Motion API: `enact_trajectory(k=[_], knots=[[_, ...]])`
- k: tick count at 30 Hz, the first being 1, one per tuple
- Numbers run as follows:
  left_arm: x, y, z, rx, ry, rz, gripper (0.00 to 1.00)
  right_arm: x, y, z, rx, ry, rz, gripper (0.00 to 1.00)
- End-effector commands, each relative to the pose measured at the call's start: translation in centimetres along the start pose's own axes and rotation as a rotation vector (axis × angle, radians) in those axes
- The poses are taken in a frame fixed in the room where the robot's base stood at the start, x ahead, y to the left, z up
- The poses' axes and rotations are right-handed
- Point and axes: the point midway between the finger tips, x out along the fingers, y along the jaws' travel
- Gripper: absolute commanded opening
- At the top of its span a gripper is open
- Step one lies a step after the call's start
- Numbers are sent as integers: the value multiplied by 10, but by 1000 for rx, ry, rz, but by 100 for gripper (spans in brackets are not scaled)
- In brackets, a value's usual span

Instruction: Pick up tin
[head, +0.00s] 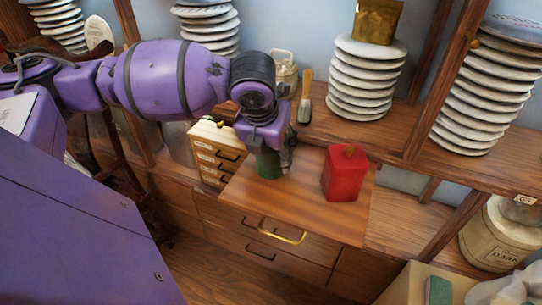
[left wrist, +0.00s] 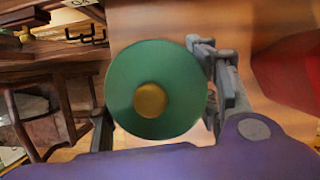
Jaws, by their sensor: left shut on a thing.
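A green round tin (head: 268,165) with a gold knob on its lid stands upright at the left part of the wooden cabinet's pull-out top (head: 300,205). In the left wrist view the tin's lid (left wrist: 170,62) fills the middle, seen from above. My left gripper (head: 272,150) is shut on the tin, with one finger on each side of it; it also shows in the left wrist view (left wrist: 155,95). The tin's lower part is partly visible under the gripper; I cannot tell whether its base touches the top. My right gripper is not in view.
A red square tin (head: 344,174) with a gold knob stands to the right. A small drawer box (head: 218,155) stands close on the left. Stacks of pale plates (head: 364,80) and a brush (head: 305,97) are on the shelf behind. The front of the top is clear.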

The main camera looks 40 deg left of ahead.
Motion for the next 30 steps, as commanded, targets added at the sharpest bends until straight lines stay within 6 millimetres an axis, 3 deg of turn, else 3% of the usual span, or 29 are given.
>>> enact_trajectory(k=[8,21,30], knots=[[-3,0,2,0,-2,-1,27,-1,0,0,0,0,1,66],[-76,0,32,-2,-5,-1,27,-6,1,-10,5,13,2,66],[-93,0,39,-1,0,-1,27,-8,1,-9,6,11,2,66]])
